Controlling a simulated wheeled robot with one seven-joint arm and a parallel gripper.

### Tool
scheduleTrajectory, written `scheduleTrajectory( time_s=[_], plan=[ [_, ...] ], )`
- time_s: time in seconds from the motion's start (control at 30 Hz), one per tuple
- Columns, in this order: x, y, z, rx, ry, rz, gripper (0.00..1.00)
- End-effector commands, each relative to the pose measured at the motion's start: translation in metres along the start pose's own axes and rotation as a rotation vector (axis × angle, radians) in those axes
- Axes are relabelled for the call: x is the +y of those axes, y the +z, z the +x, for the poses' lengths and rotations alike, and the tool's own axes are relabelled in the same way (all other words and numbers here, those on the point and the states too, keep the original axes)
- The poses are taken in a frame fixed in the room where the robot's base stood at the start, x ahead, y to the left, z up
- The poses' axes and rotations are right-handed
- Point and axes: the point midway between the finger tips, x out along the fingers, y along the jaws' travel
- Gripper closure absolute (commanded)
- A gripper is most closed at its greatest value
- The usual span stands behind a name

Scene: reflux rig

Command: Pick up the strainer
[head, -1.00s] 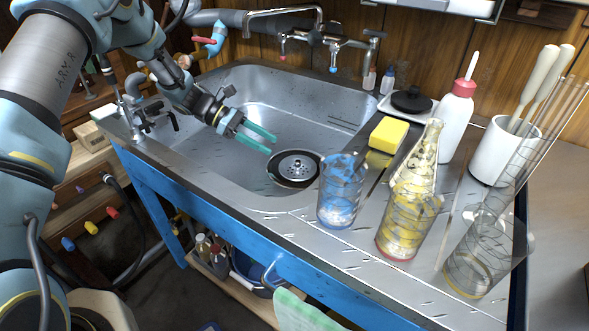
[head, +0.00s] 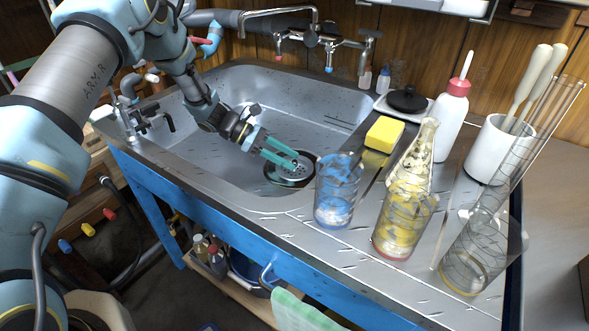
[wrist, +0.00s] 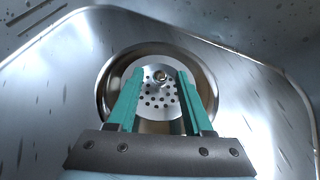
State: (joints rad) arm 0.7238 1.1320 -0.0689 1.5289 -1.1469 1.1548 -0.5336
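The strainer (wrist: 158,92) is a round metal disc with holes and a small knob at its centre. It sits in the drain ring at the bottom of the sink. In the head view the strainer (head: 288,171) is partly covered by my gripper (head: 292,168). My gripper has teal fingers, which reach down over the drain. In the wrist view my gripper (wrist: 157,85) is open, with one finger on each side of the strainer's perforated middle. The gap between the fingers looks empty. I cannot tell whether the fingertips touch the strainer.
The steel sink (head: 225,100) has raised walls around my gripper. A tap (head: 310,35) stands at the back. On the right ledge are a blue-stained beaker (head: 338,195), a yellow flask (head: 405,200), a glass cylinder (head: 480,250), a yellow sponge (head: 384,134) and a white bottle (head: 451,122).

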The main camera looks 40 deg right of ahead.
Motion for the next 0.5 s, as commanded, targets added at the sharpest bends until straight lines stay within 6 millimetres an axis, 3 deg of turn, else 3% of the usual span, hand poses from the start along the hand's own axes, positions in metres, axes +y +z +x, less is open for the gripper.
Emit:
scheduleTrajectory(
  time_s=[0.07,0.4,0.5],
  plan=[
    [0.0001,0.0001,-0.0002,0.0,0.0,0.0,0.59],
    [0.0002,0.0003,-0.0004,0.0,0.0,0.0,0.97],
    [0.0002,0.0003,-0.0004,0.0,0.0,0.0,1.0]
  ],
)
